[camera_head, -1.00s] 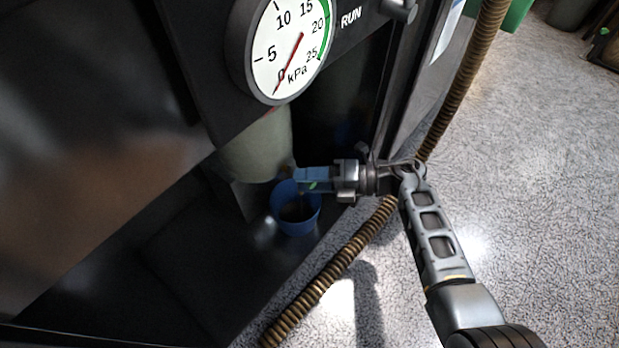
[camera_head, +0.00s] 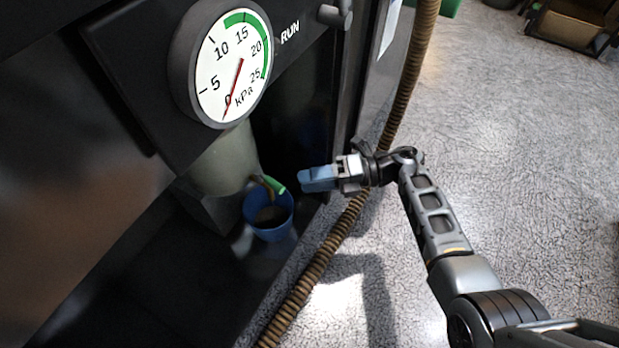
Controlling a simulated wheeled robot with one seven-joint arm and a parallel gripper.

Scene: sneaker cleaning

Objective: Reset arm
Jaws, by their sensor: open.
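My gripper (camera_head: 312,179) has blue fingers and points left, in front of the dark opening of the machine. It is open and empty, to the right of a spout with a green tip (camera_head: 273,185) and apart from it. My arm reaches in from the lower right. A blue cup (camera_head: 270,230) stands upright below the spout, with something dark inside it. The gap between my fingers is hard to see from this angle.
A dark machine with a round pressure gauge (camera_head: 221,62) and a grey cylinder (camera_head: 226,160) fills the left. A brown ribbed hose (camera_head: 323,250) runs along its right side. A wooden crate-like object (camera_head: 570,28) stands at the top right. The speckled floor (camera_head: 520,160) at right is clear.

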